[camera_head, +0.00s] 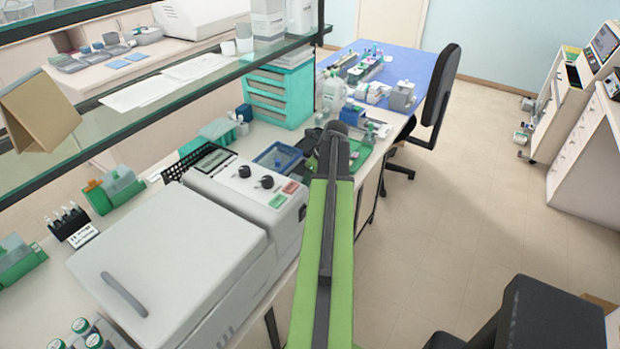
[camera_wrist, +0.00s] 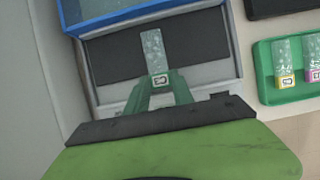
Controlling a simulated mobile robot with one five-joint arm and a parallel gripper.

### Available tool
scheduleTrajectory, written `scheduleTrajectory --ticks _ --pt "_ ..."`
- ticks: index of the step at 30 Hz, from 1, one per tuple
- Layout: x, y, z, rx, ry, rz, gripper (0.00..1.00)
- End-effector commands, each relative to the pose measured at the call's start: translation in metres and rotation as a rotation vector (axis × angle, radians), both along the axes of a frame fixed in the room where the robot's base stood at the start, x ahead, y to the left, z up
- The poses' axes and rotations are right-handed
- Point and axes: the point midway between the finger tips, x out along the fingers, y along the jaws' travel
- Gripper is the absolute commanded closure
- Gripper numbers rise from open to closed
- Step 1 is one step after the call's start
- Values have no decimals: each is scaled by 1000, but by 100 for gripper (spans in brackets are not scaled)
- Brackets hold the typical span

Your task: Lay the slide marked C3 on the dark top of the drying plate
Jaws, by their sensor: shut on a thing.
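My gripper (camera_wrist: 163,92) is shut on the label end of a clear speckled glass slide (camera_wrist: 153,48) in the wrist view. The slide points away from me over the dark top of the drying plate (camera_wrist: 110,58), which has a pale grey frame. I cannot tell whether the slide touches the dark top or hangs just above it. In the head view my own arm hides the gripper, the slide and most of the plate.
A blue-rimmed tray (camera_wrist: 115,18) borders the plate's far side; it also shows in the head view (camera_head: 278,157). A green tray (camera_wrist: 268,75) with slides, labelled yellow and pink, lies to the right. A large grey machine (camera_head: 180,260) stands on the bench, left of my arm.

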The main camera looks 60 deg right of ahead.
Motion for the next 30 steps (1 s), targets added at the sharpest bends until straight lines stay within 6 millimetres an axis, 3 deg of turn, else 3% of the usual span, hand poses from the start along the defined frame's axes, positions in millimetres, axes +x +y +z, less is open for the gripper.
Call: scheduleTrajectory --ticks 18,19,21,24,30 --pt "-1 -1 -6 0 0 -1 100" --pt "-1 -1 -5 0 0 -1 69" --pt "-1 -1 -5 0 0 -1 60" --pt "-1 -1 -5 -1 0 -1 47" --pt "-1 -1 -5 -1 0 -1 46"
